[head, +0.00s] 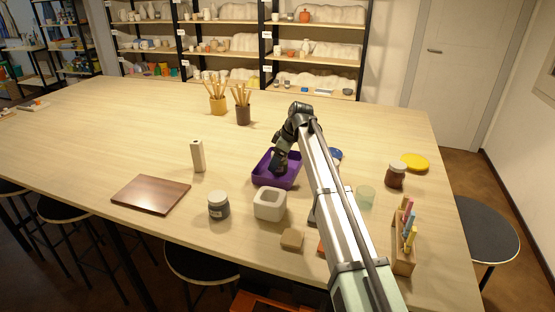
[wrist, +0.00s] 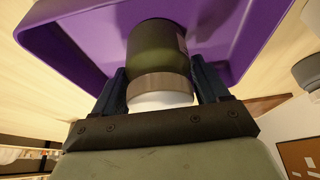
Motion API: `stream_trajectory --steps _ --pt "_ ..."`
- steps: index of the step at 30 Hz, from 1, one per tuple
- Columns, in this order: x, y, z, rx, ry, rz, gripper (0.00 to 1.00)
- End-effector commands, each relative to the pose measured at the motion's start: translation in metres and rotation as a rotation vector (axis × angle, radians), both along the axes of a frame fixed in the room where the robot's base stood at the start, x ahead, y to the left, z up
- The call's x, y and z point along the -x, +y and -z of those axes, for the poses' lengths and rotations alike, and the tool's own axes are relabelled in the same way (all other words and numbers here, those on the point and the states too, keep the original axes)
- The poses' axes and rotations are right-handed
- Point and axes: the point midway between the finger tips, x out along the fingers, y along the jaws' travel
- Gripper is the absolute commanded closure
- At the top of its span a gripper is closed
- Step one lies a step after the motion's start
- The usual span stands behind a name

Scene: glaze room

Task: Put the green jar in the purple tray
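The green jar (wrist: 157,52) is dark olive with a tan band and a white end, and shows large in the wrist view. My gripper (wrist: 160,88) has one finger on each side of it, close against its sides, and appears shut on it. The purple tray (wrist: 75,42) surrounds the jar's far end there; whether the jar touches the tray's floor I cannot tell. In the head view the purple tray (head: 263,181) is mid-table, and my gripper (head: 279,168) reaches down into it. The jar is not distinguishable there, hidden by my gripper.
A white square pot (head: 269,206) and a grey jar (head: 218,206) stand in front of the tray. Brush cups (head: 243,113) stand behind.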

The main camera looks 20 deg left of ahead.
Motion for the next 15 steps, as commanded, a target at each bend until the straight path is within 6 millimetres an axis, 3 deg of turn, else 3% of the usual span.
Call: stream_trajectory --steps 6,15 --pt "0.0000 0.0000 -0.0003 0.000 0.000 0.000 0.04" --pt "-0.0001 0.0001 -0.0024 0.000 0.000 0.000 0.04"
